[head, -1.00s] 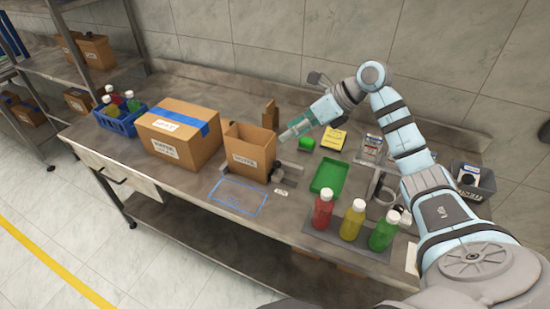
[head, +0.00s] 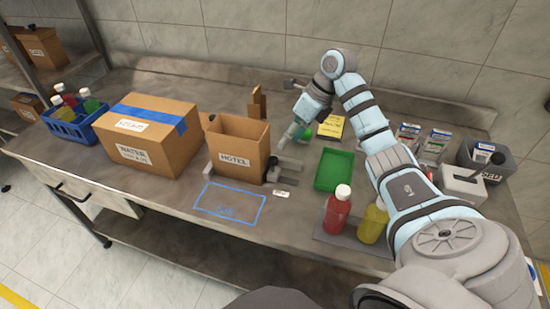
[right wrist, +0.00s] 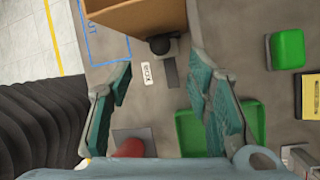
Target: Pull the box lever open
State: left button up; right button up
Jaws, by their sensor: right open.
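An open brown cardboard box labelled HOTEL (head: 238,160) stands on the bench in a grey holder. A lever with a black knob (head: 272,163) sits at its right side, low on the holder; the knob also shows in the right wrist view (right wrist: 160,45), right under the box's edge. My right gripper (head: 285,143) is above and just right of the knob, pointing down. In the right wrist view my right gripper (right wrist: 160,82) has its fingers wide apart with nothing between them, the knob lying beyond the tips. My left gripper is out of view.
A green tray (head: 334,169), a red bottle (head: 338,210) and a yellow bottle (head: 373,222) stand right of the holder. A large taped box (head: 148,140) is at left. A blue outlined area (head: 230,204) in front is empty.

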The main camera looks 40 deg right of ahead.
aim_at(275, 158)
jog(key=x, duration=0.9)
jog(key=shift+w+f, duration=0.1)
grip_shut()
